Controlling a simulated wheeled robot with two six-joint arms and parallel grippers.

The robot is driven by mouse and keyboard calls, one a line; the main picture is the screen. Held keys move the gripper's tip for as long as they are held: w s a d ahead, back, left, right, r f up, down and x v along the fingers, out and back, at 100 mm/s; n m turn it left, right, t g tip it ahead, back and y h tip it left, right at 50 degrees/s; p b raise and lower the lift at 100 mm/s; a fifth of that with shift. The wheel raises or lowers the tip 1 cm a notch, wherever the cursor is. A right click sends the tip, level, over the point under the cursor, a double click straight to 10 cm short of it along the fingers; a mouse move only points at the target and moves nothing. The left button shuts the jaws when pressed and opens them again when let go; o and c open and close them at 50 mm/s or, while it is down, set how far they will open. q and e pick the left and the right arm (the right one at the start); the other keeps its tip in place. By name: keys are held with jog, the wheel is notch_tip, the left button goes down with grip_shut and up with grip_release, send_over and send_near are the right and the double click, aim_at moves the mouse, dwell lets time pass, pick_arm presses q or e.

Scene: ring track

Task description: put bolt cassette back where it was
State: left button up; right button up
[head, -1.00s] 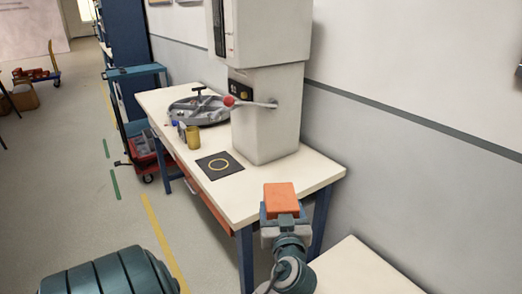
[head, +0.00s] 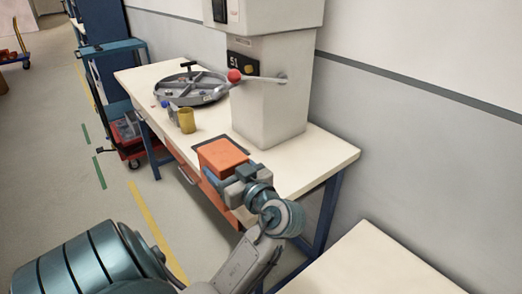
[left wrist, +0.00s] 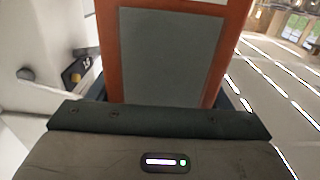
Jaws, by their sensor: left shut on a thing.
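The bolt cassette, an orange box (head: 222,154), is in my left gripper (head: 223,172) over the near side of the workbench. In the left wrist view the cassette (left wrist: 113,50) fills the upper middle, its orange face bearing a grey panel. My left gripper is shut on it. The cassette hides most of a dark mat (head: 237,144) on the bench, including its yellow ring. I cannot tell whether the cassette touches the mat or hangs above it. My right gripper is not in view.
A white press (head: 268,90) with a red-knobbed lever (head: 234,76) stands just behind the cassette. A trolley (head: 122,100) stands beyond. The bench's right end is clear.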

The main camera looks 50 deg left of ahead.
pick_arm(q)
jog(key=shift+w+a+p, duration=0.3)
jog(key=shift+w+a, duration=0.2)
jog(key=shift+w, duration=0.4)
jog(key=w+f+p, duration=0.1)
jog(key=w, duration=0.3)
jog(key=w+d+f+p, duration=0.1)
jog(key=w+f+p, duration=0.1)
jog(key=w, duration=0.3)
jog(key=w+d+f+p, duration=0.1)
jog(key=w, duration=0.4)
jog(key=shift+w+f, duration=0.1)
jog(key=shift+f, duration=0.3)
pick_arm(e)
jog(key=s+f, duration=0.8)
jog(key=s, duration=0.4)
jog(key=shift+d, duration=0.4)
pick_arm(q)
jog(key=shift+f, duration=0.1)
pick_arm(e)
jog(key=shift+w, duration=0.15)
